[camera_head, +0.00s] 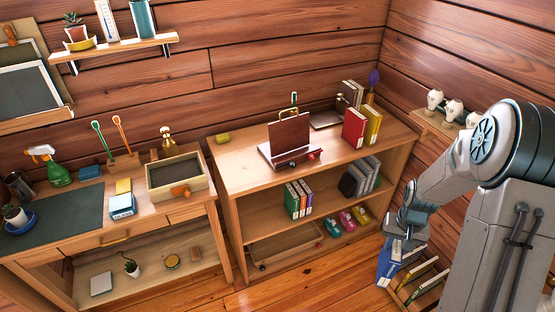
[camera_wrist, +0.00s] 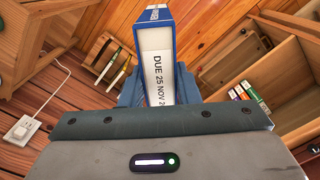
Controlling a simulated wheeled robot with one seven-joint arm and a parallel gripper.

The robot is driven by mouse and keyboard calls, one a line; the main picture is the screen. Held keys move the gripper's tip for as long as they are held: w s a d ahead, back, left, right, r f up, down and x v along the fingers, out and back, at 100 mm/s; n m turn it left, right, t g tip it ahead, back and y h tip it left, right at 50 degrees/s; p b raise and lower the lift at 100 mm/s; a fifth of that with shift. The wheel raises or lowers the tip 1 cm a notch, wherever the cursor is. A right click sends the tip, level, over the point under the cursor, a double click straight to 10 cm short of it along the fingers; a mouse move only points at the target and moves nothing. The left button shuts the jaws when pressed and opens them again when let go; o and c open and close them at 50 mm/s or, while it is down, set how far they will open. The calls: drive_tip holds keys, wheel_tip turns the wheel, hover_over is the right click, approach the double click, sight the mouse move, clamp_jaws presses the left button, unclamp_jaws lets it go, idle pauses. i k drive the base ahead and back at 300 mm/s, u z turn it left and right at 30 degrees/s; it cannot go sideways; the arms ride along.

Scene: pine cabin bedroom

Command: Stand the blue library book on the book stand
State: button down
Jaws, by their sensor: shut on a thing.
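The blue library book (camera_head: 387,268) hangs below my gripper (camera_head: 399,246) at the lower right of the head view, low near the floor. In the wrist view the blue book (camera_wrist: 185,85) stands between the two fingers, with a white label reading "DUE 25 NOV" facing the camera. My gripper (camera_wrist: 160,92) is shut on it. The brown book stand (camera_head: 290,134) is on top of the wooden bookcase, left of and above my gripper in the head view, and holds no book. The book's lower end is partly hidden in the wrist view.
A wooden rack (camera_head: 402,291) with several books is on the floor beside my gripper. The bookcase (camera_head: 240,160) has a red book (camera_head: 354,128) and a yellow book (camera_head: 373,124) right of the stand. A desk (camera_head: 75,237) is at left. Open floor lies before the bookcase.

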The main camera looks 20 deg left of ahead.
sight(288, 148)
drive_tip(key=u, duration=0.85)
drive_tip(key=i, duration=0.1)
drive_tip(key=u, duration=0.05)
